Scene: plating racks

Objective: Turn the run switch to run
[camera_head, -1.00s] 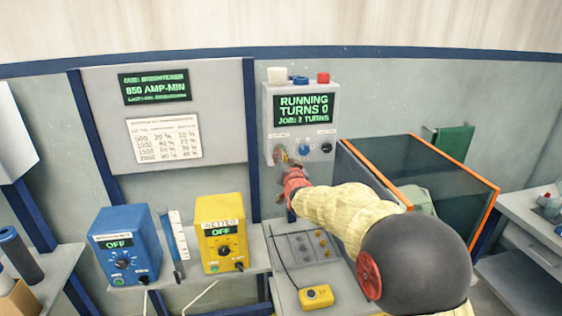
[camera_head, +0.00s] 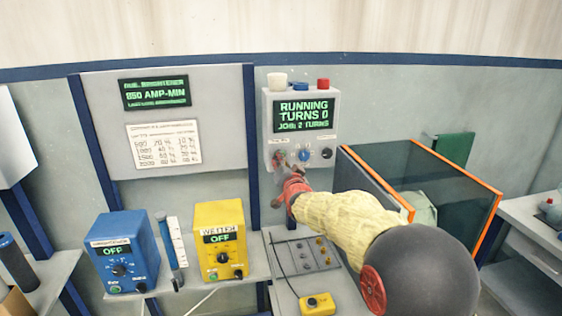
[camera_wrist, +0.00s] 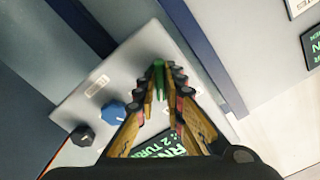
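The control box (camera_head: 330,135) hangs on the wall at centre; its display (camera_head: 304,115) reads "RUNNING, TURNS 0, JOB: 2 TURNS". The run switch is the left control in its lower row, mostly hidden behind my gripper in the head view. In the wrist view the green run switch (camera_wrist: 158,75) stands between my fingertips. My gripper (camera_head: 284,161) is at the switch, its red fingertips spread apart. In the wrist view my gripper (camera_wrist: 164,78) has its fingers on either side of the green switch, with a narrow gap; contact is hard to tell.
A blue knob (camera_head: 305,155) and a black knob (camera_head: 327,153) sit right of the switch. An orange-edged clear guard (camera_head: 440,185) stands at right.

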